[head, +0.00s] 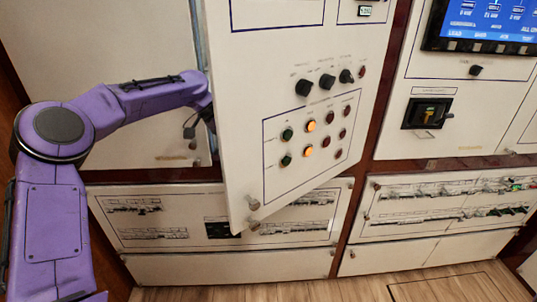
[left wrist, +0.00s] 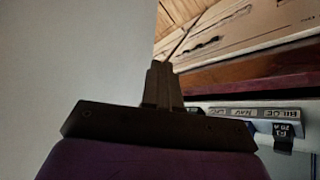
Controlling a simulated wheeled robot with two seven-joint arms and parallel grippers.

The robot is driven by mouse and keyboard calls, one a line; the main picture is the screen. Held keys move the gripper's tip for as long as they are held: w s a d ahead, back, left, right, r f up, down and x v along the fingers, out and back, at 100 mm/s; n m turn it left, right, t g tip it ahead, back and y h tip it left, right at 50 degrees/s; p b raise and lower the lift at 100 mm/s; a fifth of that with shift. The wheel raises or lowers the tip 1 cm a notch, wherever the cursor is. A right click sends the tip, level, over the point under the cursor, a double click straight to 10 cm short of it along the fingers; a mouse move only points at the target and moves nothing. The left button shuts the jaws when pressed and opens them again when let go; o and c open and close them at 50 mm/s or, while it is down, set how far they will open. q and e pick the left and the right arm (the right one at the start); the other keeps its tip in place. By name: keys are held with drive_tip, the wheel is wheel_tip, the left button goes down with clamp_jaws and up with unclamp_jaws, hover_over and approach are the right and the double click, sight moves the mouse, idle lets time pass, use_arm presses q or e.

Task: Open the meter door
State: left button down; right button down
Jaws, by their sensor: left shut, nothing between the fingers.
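The meter door is a cream panel (head: 290,205) with black knobs and rows of red, green and amber buttons and lamps. In the head view it stands ajar, its left edge swung out from the cabinet and its lower corner overlapping the panel below. My left arm reaches to that left edge, and its gripper is hidden behind the door there. In the left wrist view my left gripper (left wrist: 160,75) is shut and empty. A plain grey surface (left wrist: 70,60) fills the left of that view; contact with it cannot be told. My right gripper is not in view.
Lower breaker panels (head: 150,230) run below the door. At right are a blue screen (head: 490,22) and a black switch (head: 427,113). The left wrist view shows a labelled strip (left wrist: 230,113) close beside the gripper. Wooden floor (head: 230,292) lies in front.

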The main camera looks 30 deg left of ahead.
sight(260, 162)
use_arm(q)
wheel_tip(260, 162, up, 6)
drive_tip(key=s+a+m, duration=0.2)
drive_tip(key=d+f, duration=0.2)
drive_tip(key=d, duration=0.1)
drive_tip(key=d+f+p, duration=0.1)
drive_tip(key=d+f, duration=0.4)
drive_tip(key=d, duration=0.2)
drive_tip(key=shift+s+d+f, duration=0.1)
drive_tip(key=shift+s+f, duration=0.05)
drive_tip(key=shift+f, duration=0.3)
